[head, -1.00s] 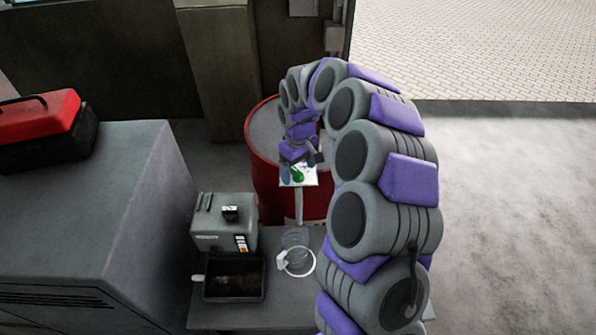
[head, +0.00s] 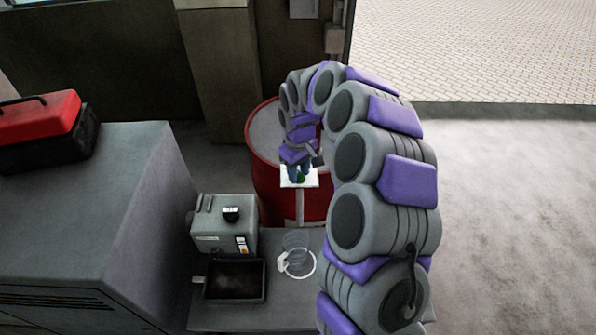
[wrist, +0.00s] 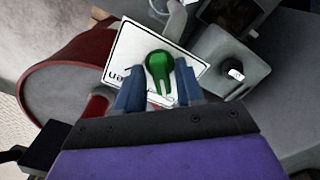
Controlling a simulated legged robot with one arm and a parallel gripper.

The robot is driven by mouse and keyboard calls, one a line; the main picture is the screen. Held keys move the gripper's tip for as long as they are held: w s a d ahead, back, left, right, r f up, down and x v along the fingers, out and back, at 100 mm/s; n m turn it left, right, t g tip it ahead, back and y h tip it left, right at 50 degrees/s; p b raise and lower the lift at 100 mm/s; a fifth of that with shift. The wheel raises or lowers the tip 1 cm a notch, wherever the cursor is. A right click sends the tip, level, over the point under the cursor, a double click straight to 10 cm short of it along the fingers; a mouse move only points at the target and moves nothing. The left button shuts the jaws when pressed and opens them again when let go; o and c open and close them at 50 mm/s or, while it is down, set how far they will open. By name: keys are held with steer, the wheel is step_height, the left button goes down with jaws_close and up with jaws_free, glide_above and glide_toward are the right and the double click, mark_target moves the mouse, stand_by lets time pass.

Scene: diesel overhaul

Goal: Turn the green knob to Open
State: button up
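The green knob (wrist: 159,70) sits on a white label plate (wrist: 125,52) with dark lettering, partly hidden by my fingers. In the head view the knob (head: 300,178) is a small green spot on the white plate (head: 312,181), in front of the red drum. My gripper (wrist: 158,88) has its two blue fingers apart, one on each side of the knob's lower part. I cannot tell whether the fingers touch it. In the head view my gripper (head: 299,172) is right at the plate, coming from above.
A red drum (head: 262,185) stands behind the plate. A grey machine (head: 222,222) with a black knob and a dark tray (head: 234,281) stand on the bench, beside a clear jug (head: 297,258). A red toolbox (head: 40,118) sits on the grey cabinet at left.

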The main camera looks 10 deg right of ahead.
steer(key=c, duration=0.5)
steer(key=m+b, duration=0.2)
steer(key=shift+d+f+m, duration=0.1)
steer(key=shift+f+m, duration=0.15)
steer(key=shift+m, duration=0.05)
steer(key=m+b, duration=0.1)
steer(key=m, duration=0.1)
steer(key=shift+m+b, duration=0.3)
steer(key=shift+m, duration=0.1)
steer(key=m+b, duration=0.2)
steer(key=m, duration=0.3)
steer(key=shift+d+m, duration=0.15)
steer(key=shift+m, duration=0.15)
steer(key=m+b, duration=0.1)
steer(key=m, duration=0.4)
steer(key=shift+r, duration=0.2)
steer(key=o, duration=1.5)
steer(key=shift+r, duration=0.15)
